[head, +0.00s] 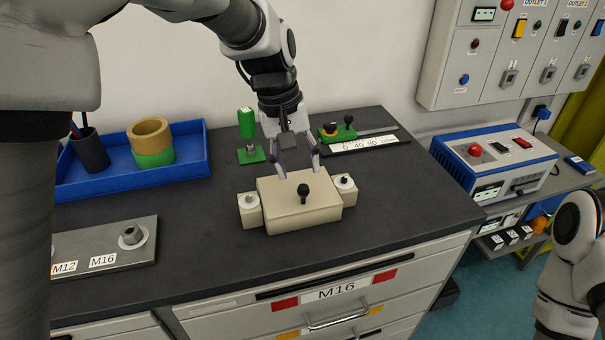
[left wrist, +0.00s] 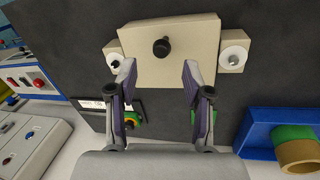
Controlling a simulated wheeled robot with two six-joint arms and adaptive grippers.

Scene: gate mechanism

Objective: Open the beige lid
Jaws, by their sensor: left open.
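A beige side block with a white disc stands at the left (head: 249,209) and another at the right (head: 345,189). The lid looks shut. My left gripper (head: 298,172) is open and empty above the lid's back edge. In the left wrist view the lid (left wrist: 190,62) and knob (left wrist: 161,46) lie beyond the open fingertips (left wrist: 158,72). Of my right arm only a link shows at the lower right; its gripper is out of view.
A green-handled tool (head: 247,125) stands behind the box at left, and a green slide gauge (head: 350,135) lies behind at right. A blue tray (head: 185,186) holds a cup and rings. A metal plate (head: 110,247) lies front left. Bare bench lies around the box.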

